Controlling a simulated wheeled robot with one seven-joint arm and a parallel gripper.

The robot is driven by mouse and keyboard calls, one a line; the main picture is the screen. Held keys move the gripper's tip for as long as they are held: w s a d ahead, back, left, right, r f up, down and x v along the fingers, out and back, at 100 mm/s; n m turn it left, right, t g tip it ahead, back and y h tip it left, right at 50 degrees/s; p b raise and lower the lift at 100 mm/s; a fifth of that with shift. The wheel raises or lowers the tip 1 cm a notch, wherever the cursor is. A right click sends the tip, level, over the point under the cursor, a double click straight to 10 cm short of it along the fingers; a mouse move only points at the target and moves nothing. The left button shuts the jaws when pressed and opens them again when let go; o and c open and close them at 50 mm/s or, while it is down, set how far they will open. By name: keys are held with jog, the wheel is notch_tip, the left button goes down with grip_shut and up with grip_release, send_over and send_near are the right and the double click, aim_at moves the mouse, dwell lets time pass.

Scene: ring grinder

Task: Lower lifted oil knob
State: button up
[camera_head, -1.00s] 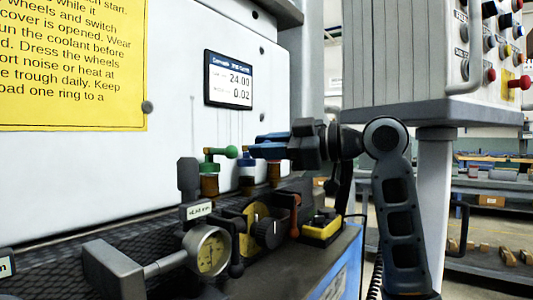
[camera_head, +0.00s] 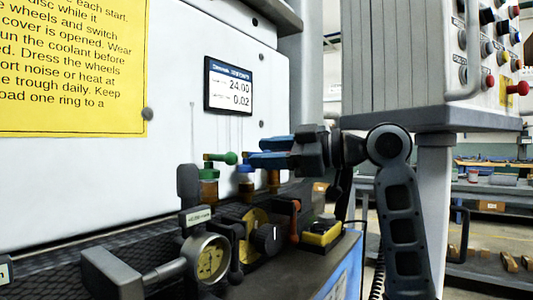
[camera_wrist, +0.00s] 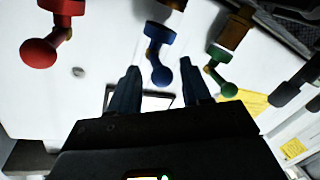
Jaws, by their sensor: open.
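Three oil knobs with ball-ended levers stand on small amber oil bottles. The green knob (camera_head: 221,158) is at the left in the head view, and the blue knob (camera_head: 245,169) is right of it. The third bottle (camera_head: 274,182) has its top hidden behind my fingers. The wrist view shows the red knob (camera_wrist: 50,36), blue knob (camera_wrist: 158,50) and green knob (camera_wrist: 224,68). My gripper (camera_head: 258,152) is open and empty above the blue knob's side. In the wrist view, the blue ball shows between my fingertips (camera_wrist: 160,72); contact is not visible. I cannot tell which knob is lifted.
A dial gauge (camera_head: 208,258), a black dial (camera_head: 268,238) and a red-handled lever (camera_head: 295,212) sit below the bottles. The white machine panel with a display (camera_head: 228,86) is behind. A control box (camera_head: 440,60) hangs at the right.

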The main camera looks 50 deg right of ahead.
jog(key=v, duration=0.7)
jog(key=shift+s, duration=0.2)
dwell(0.4)
